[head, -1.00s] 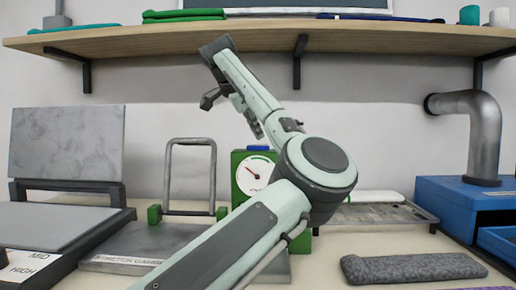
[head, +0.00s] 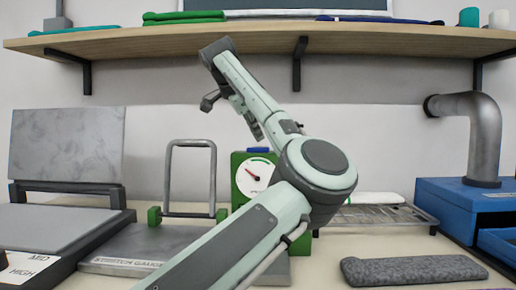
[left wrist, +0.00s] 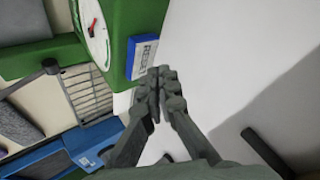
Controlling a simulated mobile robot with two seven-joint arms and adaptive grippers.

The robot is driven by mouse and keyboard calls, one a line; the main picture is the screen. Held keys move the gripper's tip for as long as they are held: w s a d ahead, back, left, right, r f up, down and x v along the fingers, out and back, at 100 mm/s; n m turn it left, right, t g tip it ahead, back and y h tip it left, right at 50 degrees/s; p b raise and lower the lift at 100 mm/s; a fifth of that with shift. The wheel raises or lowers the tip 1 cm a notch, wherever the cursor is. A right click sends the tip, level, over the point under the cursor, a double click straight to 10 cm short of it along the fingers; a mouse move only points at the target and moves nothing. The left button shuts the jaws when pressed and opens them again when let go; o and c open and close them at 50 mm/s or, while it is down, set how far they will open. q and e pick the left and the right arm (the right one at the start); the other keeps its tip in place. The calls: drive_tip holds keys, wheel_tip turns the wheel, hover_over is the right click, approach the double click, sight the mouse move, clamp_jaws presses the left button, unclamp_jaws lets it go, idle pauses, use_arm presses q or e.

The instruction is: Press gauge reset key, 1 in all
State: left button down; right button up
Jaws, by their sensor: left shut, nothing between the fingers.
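The green stretch gauge (head: 239,192) stands at the back of the bench, its white dial (head: 256,172) partly hidden by my left arm. The red needle points up and left. The blue reset key (head: 258,149) sits on top of the gauge. In the left wrist view the key (left wrist: 145,53) shows its white RESET label on the green housing (left wrist: 120,75). My left gripper (left wrist: 158,82) is shut and empty, its fingertips very close to the key's edge. I cannot tell whether they touch it. My right gripper is not in view.
A wooden shelf (head: 270,39) with folded cloths runs above. A metal wire frame (head: 168,180) stands left of the gauge. A wire rack (head: 385,216) and a blue box with a grey pipe (head: 486,145) are right. A grey felt pad (head: 413,269) lies in front.

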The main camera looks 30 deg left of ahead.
use_arm(q)
drive_tip(key=shift+f, duration=0.15)
drive_tip(key=shift+f, duration=0.3)
idle(0.5)
drive_tip(key=shift+f+b, duration=0.3)
drive_tip(key=shift+f, duration=0.2)
idle(0.3)
drive_tip(key=shift+r, duration=0.1)
drive_tip(key=shift+r+p, duration=0.8)
drive_tip(key=shift+p, duration=0.1)
